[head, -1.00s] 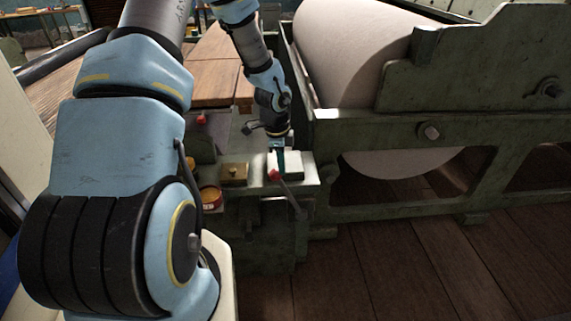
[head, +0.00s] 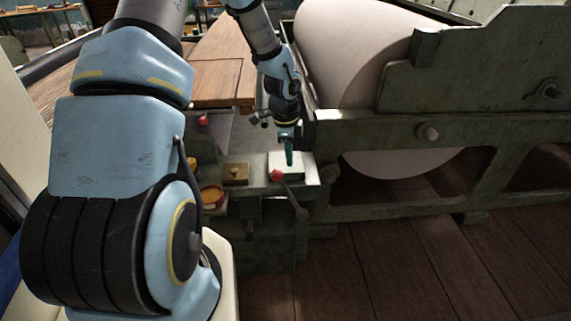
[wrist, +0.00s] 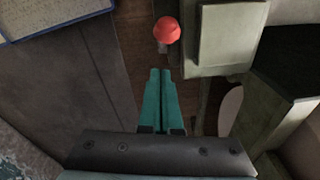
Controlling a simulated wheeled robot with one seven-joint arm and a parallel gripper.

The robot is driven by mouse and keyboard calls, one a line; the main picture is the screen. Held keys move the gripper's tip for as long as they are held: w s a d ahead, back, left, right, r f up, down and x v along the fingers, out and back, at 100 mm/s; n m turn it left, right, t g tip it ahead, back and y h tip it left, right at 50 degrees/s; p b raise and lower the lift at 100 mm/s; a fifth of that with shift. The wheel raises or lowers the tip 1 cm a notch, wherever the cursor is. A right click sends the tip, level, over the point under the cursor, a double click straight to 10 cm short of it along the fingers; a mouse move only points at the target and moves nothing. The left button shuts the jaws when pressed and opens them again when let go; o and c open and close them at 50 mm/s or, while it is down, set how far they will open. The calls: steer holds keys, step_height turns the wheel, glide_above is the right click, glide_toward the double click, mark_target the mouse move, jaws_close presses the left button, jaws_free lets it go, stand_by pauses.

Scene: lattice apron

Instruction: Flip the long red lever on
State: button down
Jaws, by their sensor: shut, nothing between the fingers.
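A lever with a red ball knob (head: 276,175) and a dark arm stands at the front of the green machine's side bench in the head view. Its arm slants down right to a dark pivot end. A second red knob (head: 203,119) shows farther back left; its lever length cannot be told. My gripper (head: 289,160) has teal fingers shut together, empty, pointing down near the white block. In the wrist view a red ball knob (wrist: 166,30) lies ahead of my shut fingertips (wrist: 161,72), with a gap in the picture. Which lever it belongs to is unclear.
A white block (head: 286,162), a small brass-coloured block (head: 235,174) and a round orange-topped tin (head: 211,195) are on or beside the bench. The green press frame (head: 400,130) with a large pale roller (head: 350,50) stands right. Wooden floor is open in front.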

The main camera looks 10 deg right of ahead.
step_height(320, 180, up, 7)
steer(key=a, duration=0.2)
steer(key=shift+a+r+b, duration=0.2)
steer(key=shift+a+b, duration=0.2)
steer(key=shift+b, duration=0.05)
